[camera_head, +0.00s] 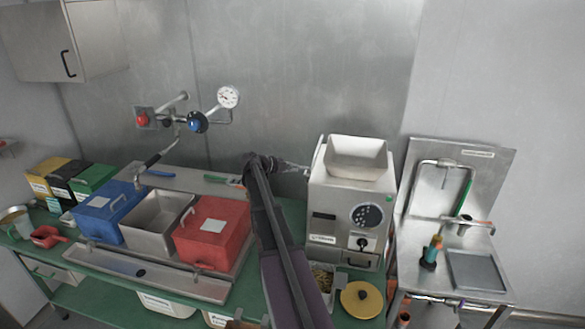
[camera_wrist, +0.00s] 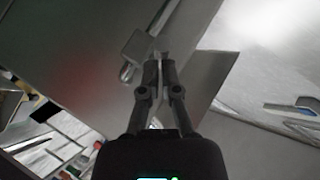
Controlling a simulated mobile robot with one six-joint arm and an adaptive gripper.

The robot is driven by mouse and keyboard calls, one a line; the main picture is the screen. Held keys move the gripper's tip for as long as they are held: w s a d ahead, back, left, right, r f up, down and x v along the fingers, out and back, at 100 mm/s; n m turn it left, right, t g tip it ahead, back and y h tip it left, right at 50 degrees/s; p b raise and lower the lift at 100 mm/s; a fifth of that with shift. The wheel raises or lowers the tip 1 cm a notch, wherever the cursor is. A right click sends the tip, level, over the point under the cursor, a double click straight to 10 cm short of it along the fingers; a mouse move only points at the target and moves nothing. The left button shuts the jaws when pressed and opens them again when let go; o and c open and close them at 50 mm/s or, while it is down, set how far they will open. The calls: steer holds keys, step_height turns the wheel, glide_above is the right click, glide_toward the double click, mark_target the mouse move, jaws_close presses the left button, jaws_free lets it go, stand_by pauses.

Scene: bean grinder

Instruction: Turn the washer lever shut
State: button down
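My gripper (camera_head: 298,167) is at the upper left side of the grey bean grinder (camera_head: 319,195), far left of the steel wash station (camera_head: 486,177). In the wrist view its two dark fingers (camera_wrist: 159,72) lie close together, with a thin pale strip between them. I cannot tell if they grip it. A small grey block (camera_wrist: 136,47) with a rod sits just beyond the fingertips. A green-handled lever (camera_head: 465,193) stands upright at the wash station; I cannot tell whether it is the washer lever. No gripper is near it.
A red bin (camera_head: 213,240), a blue bin (camera_head: 108,212) and an open steel bin (camera_head: 155,219) stand left of my arm. A gauge (camera_head: 228,97) and valve knobs are on the wall. A yellow lid (camera_head: 361,299) lies before the grinder.

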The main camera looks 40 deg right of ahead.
steer(key=shift+s+a, duration=0.15)
steer(key=shift+s, duration=0.25)
steer(key=shift+s+a+r+p, duration=0.35)
steer(key=shift+a+r+p, duration=0.1)
steer(key=shift+a+p, duration=0.1)
steer(key=p+v, duration=0.5)
steer(key=v, duration=0.6)
steer(key=shift+s+a+r, duration=0.25)
steer(key=shift+s+r, duration=0.1)
steer(key=shift+r, duration=0.1)
steer(key=shift+f, duration=0.1)
